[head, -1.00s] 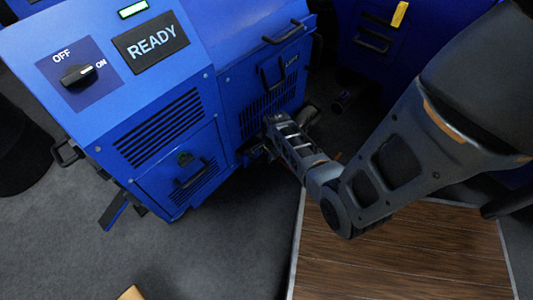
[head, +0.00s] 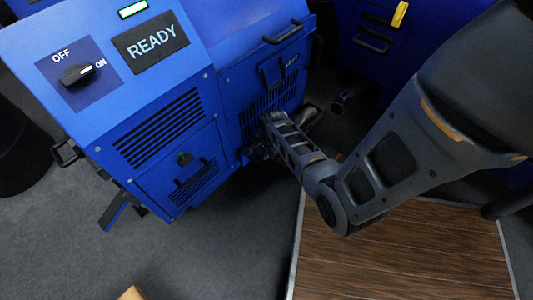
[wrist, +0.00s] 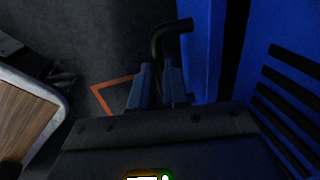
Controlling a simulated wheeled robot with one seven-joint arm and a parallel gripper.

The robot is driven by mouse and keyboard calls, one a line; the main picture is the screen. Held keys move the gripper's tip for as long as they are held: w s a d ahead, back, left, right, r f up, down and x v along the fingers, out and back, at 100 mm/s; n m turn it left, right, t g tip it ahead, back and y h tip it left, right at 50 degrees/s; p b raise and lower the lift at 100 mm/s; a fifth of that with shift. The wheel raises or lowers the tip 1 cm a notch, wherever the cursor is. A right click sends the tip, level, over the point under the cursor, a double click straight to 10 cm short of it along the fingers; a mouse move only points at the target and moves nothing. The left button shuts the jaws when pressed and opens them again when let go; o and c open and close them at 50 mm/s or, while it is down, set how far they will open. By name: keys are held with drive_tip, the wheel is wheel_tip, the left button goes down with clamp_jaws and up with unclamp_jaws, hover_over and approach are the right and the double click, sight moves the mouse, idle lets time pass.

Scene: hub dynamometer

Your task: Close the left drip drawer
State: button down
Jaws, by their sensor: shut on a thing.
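The blue machine (head: 165,85) stands at the left of the head view, with a READY display and an OFF/ON knob. A panel with a black handle (head: 193,180) is low on its front. I cannot tell which part is the left drip drawer. My gripper (head: 250,150) is low beside the machine's right-hand face, its tips largely hidden in the head view. In the wrist view, my gripper (wrist: 164,85) has its fingers close together at a black bent bar (wrist: 172,38), apparently shut on it. The bar's lower end is hidden between the fingers.
A slotted blue face (wrist: 290,90) lies close to the right of my gripper in the wrist view. A wooden platform (head: 400,255) lies at the lower right. Another blue cabinet (head: 375,35) stands at the back. Grey floor (head: 225,255) is open in front.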

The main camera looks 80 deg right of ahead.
sight(256, 154)
drive_tip(key=shift+w+d, duration=0.45)
drive_tip(key=shift+w, duration=0.3)
drive_tip(key=shift+w+d, duration=0.4)
drive_tip(key=shift+w, duration=0.3)
drive_tip(key=c, duration=1.1)
unclamp_jaws()
drive_tip(key=shift+c, duration=0.2)
drive_tip(key=shift+s+a+r+p, duration=0.2)
drive_tip(key=shift+r+p, duration=0.4)
drive_tip(key=shift+r, duration=0.65)
drive_tip(key=shift+s+a+r+p, duration=0.1)
drive_tip(key=shift+s+r+p, duration=0.15)
drive_tip(key=shift+r+p, duration=0.75)
drive_tip(key=shift+s+a+r+p, duration=0.1)
drive_tip(key=shift+s+r+p, duration=0.15)
drive_tip(key=shift+r, duration=1.3)
